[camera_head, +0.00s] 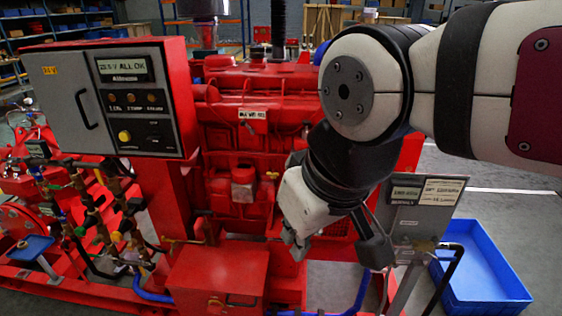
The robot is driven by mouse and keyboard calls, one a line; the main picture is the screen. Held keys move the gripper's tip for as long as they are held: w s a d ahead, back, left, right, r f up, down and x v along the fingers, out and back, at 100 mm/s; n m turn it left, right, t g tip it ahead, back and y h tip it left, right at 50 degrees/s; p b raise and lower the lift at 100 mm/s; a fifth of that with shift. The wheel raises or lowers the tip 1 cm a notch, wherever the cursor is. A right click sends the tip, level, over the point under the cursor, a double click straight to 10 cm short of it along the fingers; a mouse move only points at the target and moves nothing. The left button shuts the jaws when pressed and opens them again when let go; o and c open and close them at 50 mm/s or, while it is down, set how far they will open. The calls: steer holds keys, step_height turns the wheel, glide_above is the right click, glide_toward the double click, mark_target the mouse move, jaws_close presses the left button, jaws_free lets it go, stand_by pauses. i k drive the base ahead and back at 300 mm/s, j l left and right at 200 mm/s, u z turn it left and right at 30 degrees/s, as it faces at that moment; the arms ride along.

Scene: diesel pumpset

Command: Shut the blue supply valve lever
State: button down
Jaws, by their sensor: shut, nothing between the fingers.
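My gripper (299,250) points down in front of the red engine, left of a grey label panel. Its fingers look shut with nothing between them. My gripper appears apart from the panel and fitting.
A blue tray (512,292) lies on the floor at right. A red box (218,275) stands below and left of my gripper. A grey control cabinet (110,97) and brass pipework (95,210) are at left. A blue hose (358,292) runs low near the middle.

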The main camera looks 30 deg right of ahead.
mark_target(444, 259)
steer(key=z, duration=1.7)
steer(key=k, duration=0.2)
steer(key=i, duration=0.55)
steer(key=l+z, duration=0.05)
